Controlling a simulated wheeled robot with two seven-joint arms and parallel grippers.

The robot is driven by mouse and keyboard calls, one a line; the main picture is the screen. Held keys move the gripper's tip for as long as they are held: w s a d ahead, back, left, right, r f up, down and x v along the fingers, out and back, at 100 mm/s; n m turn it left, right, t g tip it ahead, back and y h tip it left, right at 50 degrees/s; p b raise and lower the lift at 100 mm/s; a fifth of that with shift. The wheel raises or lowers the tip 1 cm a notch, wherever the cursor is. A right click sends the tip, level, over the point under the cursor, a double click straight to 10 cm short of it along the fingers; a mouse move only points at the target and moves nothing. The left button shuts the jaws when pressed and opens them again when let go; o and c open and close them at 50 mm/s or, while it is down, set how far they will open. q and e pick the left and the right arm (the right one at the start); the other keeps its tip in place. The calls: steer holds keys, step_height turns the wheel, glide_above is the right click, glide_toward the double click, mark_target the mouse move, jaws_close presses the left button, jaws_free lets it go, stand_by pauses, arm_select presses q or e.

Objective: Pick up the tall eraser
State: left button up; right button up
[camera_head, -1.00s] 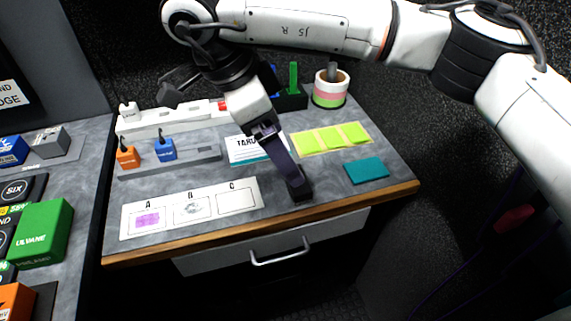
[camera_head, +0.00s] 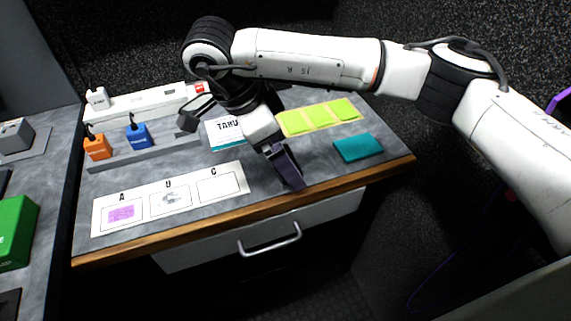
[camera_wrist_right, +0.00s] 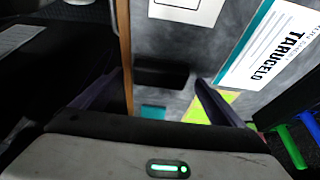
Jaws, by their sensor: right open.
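The tall eraser appears to be the dark block (camera_wrist_right: 160,73) in the right wrist view, standing on the grey desk near its wooden front edge. It lies in the gap between my right gripper's fingers (camera_wrist_right: 158,90), which are spread apart and not closed on it. In the head view my right gripper (camera_head: 289,172) points down over the front of the desk and hides the block. Whether a finger touches the block cannot be told. My left gripper is not in view.
A teal pad (camera_head: 358,147) lies to the right of the gripper, with yellow-green notes (camera_head: 320,117) behind. A white card marked A, B, C (camera_head: 170,199) lies left. Orange (camera_head: 97,147) and blue (camera_head: 138,136) blocks sit in a grey rack. A drawer handle (camera_head: 268,241) juts out below.

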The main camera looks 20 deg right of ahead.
steer(key=shift+x, duration=0.85)
steer(key=shift+c, duration=0.4)
steer(key=c, duration=1.1)
steer(key=shift+r, duration=0.1)
steer(key=shift+r, duration=0.75)
step_height(320, 180, up, 2)
steer(key=shift+w+r, duration=0.1)
steer(key=shift+r, duration=0.1)
steer(key=a, duration=1.8)
steer(key=shift+s+f, duration=0.25)
steer(key=shift+s, duration=0.15)
